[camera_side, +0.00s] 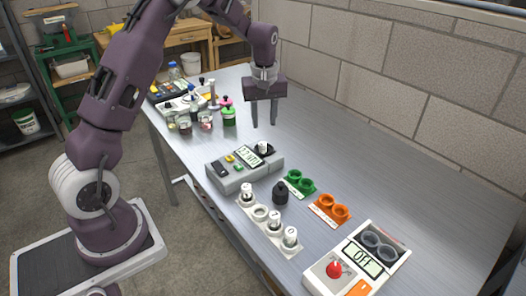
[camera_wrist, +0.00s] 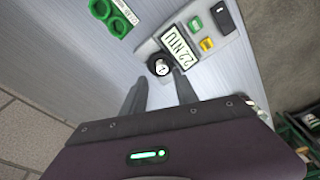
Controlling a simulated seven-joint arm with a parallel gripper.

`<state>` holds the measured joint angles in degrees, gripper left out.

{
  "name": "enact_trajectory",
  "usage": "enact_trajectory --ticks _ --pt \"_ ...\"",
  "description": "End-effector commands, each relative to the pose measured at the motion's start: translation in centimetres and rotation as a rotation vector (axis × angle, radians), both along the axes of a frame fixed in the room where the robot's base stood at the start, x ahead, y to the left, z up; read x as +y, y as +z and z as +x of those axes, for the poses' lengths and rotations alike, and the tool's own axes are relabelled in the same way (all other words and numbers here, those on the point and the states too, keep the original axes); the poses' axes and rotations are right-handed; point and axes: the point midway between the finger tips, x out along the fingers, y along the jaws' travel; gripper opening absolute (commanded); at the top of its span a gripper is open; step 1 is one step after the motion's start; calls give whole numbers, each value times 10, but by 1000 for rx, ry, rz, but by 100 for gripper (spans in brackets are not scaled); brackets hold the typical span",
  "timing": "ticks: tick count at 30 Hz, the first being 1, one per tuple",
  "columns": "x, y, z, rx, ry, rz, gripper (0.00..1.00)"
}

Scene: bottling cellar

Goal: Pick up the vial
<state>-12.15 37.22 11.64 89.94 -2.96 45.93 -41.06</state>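A vial with a black-and-white top (camera_side: 263,148) stands in the well of a grey meter (camera_side: 234,180) whose display reads 22 NTU. In the wrist view its round top (camera_wrist: 159,65) shows just beyond the fingertips. More vials (camera_side: 247,191) (camera_side: 290,237) with similar tops stand in a white rack (camera_side: 260,213) in front of the meter. Which one is the task's vial cannot be told. My gripper (camera_side: 264,124) is open and empty, pointing down above the table behind the meter. The fingers also show in the wrist view (camera_wrist: 160,82), apart with nothing between them.
A green two-ring holder (camera_side: 299,183), an orange one (camera_side: 331,209) and a black-capped piece (camera_side: 281,194) stand near the rack. A device reading OFF (camera_side: 357,265) has a red knob. Bottles and jars (camera_side: 229,116) crowd the far left.

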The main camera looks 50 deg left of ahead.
Motion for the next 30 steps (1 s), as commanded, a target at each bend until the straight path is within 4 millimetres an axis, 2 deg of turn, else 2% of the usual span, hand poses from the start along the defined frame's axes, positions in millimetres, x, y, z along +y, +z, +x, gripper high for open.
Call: enact_trajectory --ticks 1,3,8,15,18,24,30 --pt "9 -17 5 15 34 3 35" --pt "16 -30 8 24 64 7 35" --pt "21 -52 10 28 73 7 35" --pt "28 -94 17 28 71 7 35" --pt "29 -101 18 25 70 7 35" --pt "29 -102 18 25 69 8 35" --pt "29 -102 18 25 69 7 0"
